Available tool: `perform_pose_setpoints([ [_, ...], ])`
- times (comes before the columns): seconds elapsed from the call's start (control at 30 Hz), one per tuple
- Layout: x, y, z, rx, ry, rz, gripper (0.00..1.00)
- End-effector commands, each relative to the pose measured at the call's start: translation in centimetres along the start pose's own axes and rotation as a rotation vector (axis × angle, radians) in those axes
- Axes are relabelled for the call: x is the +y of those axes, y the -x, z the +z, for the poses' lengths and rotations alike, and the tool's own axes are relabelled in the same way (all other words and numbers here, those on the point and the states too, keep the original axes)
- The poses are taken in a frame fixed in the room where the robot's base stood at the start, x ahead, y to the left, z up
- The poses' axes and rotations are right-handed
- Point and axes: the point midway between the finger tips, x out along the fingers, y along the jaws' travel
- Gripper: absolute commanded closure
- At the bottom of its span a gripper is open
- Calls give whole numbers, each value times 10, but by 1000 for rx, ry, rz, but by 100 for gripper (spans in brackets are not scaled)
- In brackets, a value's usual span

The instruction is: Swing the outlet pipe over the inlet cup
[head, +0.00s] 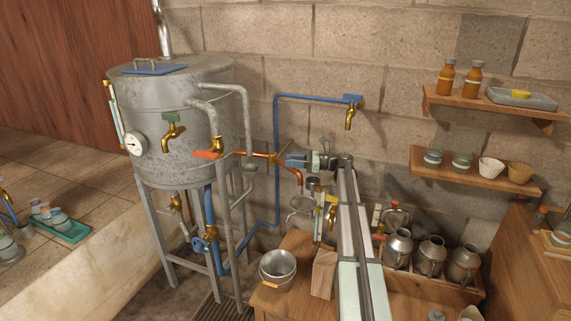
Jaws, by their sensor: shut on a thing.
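The copper outlet pipe (247,153) runs right from the tall metal still (180,110), past an orange-handled valve, and bends down to an open end. My gripper (282,161) reaches in from the right and is shut on the pipe near its bend. A small grey cup (313,184), which looks like the inlet cup, stands just right of the pipe's end, above a metal vessel (301,204). The pipe's end is close to the cup's left side; I cannot tell the exact gap or depth. My gripper and arm partly hide the area behind them.
A blue pipe (277,130) with a brass tap runs along the wall behind. A bucket (277,267) and a wooden block (324,272) stand on the bench in front. Several metal cans (430,251) sit in a crate at right. Shelves (475,172) hold jars and bowls.

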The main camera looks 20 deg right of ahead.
Motion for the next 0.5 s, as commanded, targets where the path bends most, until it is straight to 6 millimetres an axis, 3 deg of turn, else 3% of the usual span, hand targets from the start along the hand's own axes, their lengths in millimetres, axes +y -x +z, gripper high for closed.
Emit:
perform_pose_setpoints([
  [0.1, -15, 9, 0, 1, 0, 84, 100],
  [0.5, -29, 22, 0, 1, 0, 259, 100],
])
